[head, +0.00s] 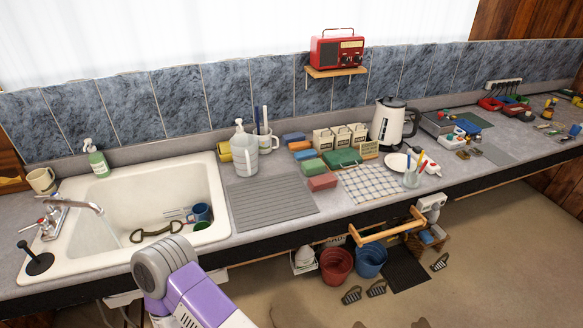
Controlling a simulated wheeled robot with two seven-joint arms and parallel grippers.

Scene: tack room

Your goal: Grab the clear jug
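A pale, see-through-looking jug (244,158) stands upright on the counter just right of the sink, at the back edge of the grey ribbed drain mat. Its handle appears to be on its right side. A white pump bottle (239,127) and a holder with upright utensils (263,122) stand close behind it and overlap it in the view. A purple and white link of my arm reaches in from the bottom, over the front of the sink, well short of the jug. Neither of my grippers shows.
The ribbed drain mat (272,203) is bare. The white sink (150,200) holds a blue mug (201,212) and other items. Yellow and blue sponges, coloured blocks and a kettle (393,124) line the counter. A wooden rail (385,229) juts out from the counter front.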

